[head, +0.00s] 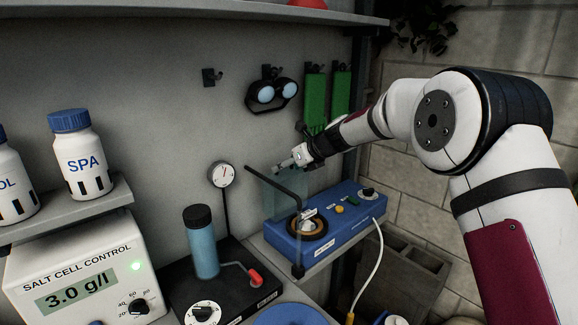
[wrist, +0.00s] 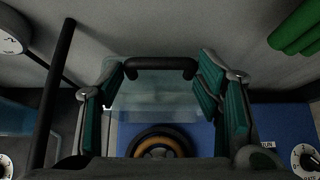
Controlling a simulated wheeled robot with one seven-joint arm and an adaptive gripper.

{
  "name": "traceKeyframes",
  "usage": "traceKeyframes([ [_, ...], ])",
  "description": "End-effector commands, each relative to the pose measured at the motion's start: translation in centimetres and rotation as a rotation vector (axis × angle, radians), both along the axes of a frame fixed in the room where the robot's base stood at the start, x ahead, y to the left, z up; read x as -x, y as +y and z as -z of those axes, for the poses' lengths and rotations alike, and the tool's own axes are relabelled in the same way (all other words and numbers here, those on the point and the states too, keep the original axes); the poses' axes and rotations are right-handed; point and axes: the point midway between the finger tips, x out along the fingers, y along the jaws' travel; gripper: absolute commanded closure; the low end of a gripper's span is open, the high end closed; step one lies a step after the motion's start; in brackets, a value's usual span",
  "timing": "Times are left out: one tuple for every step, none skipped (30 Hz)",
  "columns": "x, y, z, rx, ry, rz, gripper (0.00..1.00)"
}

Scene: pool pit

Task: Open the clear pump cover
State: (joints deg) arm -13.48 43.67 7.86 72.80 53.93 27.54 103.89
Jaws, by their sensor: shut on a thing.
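The clear pump cover (head: 284,185) is a see-through bluish panel on the blue pump unit (head: 335,222). It stands raised at a steep tilt above the round pump head (head: 312,228); its exact angle is hard to tell. In the wrist view the cover (wrist: 155,97) shows between my fingers, with a black bar handle (wrist: 160,64) along its far edge. My gripper (head: 288,164) is at the cover's upper edge. The exact finger contact is partly hidden.
A bent black bar (head: 275,183) passes close in front of the cover. A gauge (head: 222,175) and a blue cylinder (head: 203,242) stand to the left. Goggles (head: 271,93) and green strips (head: 315,98) hang on the wall. A white cable (head: 376,262) runs down from the pump unit.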

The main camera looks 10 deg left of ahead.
Motion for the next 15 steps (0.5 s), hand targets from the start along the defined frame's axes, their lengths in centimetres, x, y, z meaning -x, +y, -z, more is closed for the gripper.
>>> traceKeyframes([
  [0.55,0.46,0.71,0.002,0.017,-0.013,0.91],
  [0.56,0.45,0.72,0.002,0.017,-0.013,0.91],
  [0.56,0.46,0.74,0.002,0.017,-0.013,0.91],
  [0.57,0.46,0.74,0.002,0.017,-0.013,0.91],
  [0.58,0.46,0.75,0.002,0.017,-0.013,0.91],
  [0.58,0.45,0.77,0.002,0.017,-0.013,0.91],
  [0.59,0.46,0.77,0.002,0.017,-0.013,0.91],
  [0.59,0.46,0.77,0.001,0.018,-0.014,0.91],
  [0.58,0.47,0.78,0.001,0.018,-0.014,0.91],
  [0.58,0.47,0.78,0.001,0.018,-0.014,0.37],
  [0.59,0.46,0.79,0.001,0.018,-0.014,0.3],
  [0.56,0.43,0.78,0.001,0.018,-0.013,0.3],
  [0.54,0.4,0.78,0.002,0.017,-0.012,0.3],
  [0.51,0.36,0.78,0.002,0.017,-0.011,0.3],
  [0.47,0.32,0.76,0.002,0.016,-0.01,0.3],
])
